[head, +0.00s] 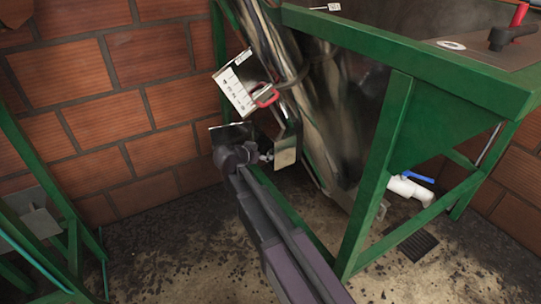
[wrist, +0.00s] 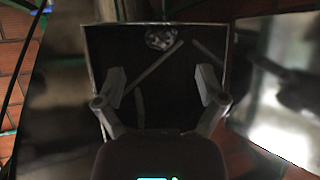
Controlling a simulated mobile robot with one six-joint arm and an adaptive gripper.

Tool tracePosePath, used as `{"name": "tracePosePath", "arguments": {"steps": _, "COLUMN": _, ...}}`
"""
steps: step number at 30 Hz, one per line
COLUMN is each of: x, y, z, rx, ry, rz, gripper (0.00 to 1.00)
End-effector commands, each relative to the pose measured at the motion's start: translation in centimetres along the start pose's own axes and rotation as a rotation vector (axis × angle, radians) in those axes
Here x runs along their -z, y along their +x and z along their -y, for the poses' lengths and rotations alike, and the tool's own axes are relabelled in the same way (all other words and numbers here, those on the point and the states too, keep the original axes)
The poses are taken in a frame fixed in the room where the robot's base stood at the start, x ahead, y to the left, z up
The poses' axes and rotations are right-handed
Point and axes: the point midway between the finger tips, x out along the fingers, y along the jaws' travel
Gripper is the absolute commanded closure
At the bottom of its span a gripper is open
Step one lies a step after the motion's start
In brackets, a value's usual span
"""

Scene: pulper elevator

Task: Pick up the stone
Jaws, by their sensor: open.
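The stone (wrist: 161,38) is a small grey, mottled lump in the wrist view. It lies near the far edge of a dark, thin-rimmed tray-like opening (wrist: 180,63), at top centre. My gripper (wrist: 161,82) is open, with its two grey fingers spread wide and nothing between them. The stone is beyond the fingertips, roughly centred between them and apart from them. In the head view the end of my arm is beside the lower part of the metal elevator chute (head: 330,110). I cannot make out the stone there.
A shiny metal panel (wrist: 283,95) is close on the right in the wrist view. A green frame (head: 375,175) surrounds the chute. A white card with a red handle (head: 267,96) is just above my arm. A brick wall (head: 120,110) stands behind; a white pipe with blue valve (head: 410,188) is right.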

Motion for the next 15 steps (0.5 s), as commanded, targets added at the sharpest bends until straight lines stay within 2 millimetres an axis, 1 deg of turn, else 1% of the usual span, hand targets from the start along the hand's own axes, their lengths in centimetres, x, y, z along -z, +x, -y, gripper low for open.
{"name": "tracePosePath", "arguments": {"steps": 5, "x": 0.0, "y": 0.0, "z": 0.0, "rx": 0.000, "ry": 0.000, "rz": 0.000, "gripper": 0.11}}
{"name": "tracePosePath", "arguments": {"steps": 8, "x": -0.1, "y": 0.3, "z": 0.1, "rx": 0.000, "ry": 0.000, "rz": 0.000, "gripper": 0.11}}
{"name": "tracePosePath", "arguments": {"steps": 11, "x": -0.2, "y": 1.1, "z": 0.1, "rx": -0.001, "ry": 0.000, "rz": 0.000, "gripper": 0.11}}
{"name": "tracePosePath", "arguments": {"steps": 15, "x": -0.3, "y": 2.6, "z": 0.2, "rx": 0.000, "ry": 0.001, "rz": 0.000, "gripper": 0.11}}
